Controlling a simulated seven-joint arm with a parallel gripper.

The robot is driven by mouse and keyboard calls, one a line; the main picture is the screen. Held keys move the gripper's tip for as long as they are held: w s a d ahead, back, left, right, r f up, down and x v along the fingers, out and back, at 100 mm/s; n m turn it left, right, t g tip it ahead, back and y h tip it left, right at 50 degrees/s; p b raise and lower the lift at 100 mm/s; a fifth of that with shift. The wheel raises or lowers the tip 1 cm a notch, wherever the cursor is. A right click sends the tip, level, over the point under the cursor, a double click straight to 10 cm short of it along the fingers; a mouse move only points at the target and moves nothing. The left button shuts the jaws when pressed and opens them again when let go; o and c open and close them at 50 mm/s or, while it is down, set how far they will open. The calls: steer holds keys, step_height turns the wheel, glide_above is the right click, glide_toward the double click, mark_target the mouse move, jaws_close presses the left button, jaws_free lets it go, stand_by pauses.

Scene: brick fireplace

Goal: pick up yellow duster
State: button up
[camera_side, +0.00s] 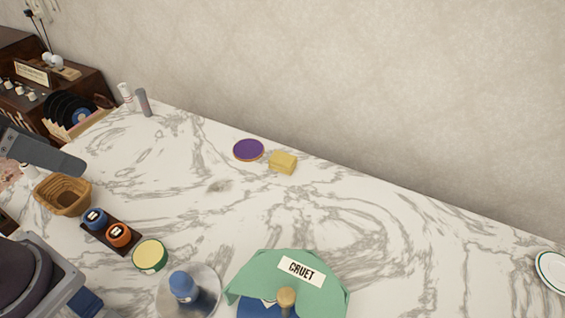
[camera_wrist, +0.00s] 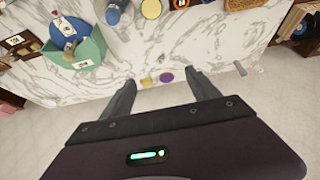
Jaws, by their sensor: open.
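A small yellow folded block, seemingly the yellow duster (camera_side: 283,163), lies on the white marble top near the wall edge in the side view. It shows small in the wrist view (camera_wrist: 147,82). A purple disc (camera_side: 248,149) lies just left of it in the side view, with a narrow gap. My gripper (camera_wrist: 160,79) is open and empty. Its two dark fingers frame the yellow block and the purple disc in the wrist view, but the gripper is well apart from them. No fingers show near the block in the side view.
Marble around the block is mostly clear. Nearer stand a green cloth-like piece labelled CRUET (camera_side: 265,268), a blue-topped item (camera_side: 183,286), a round yellow-topped tin (camera_side: 149,254), a dark tray (camera_side: 100,241) and a brown basket (camera_side: 47,190). Two slim bottles (camera_side: 143,102) stand at the far left.

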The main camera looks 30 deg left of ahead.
steer(key=shift+o, duration=1.4)
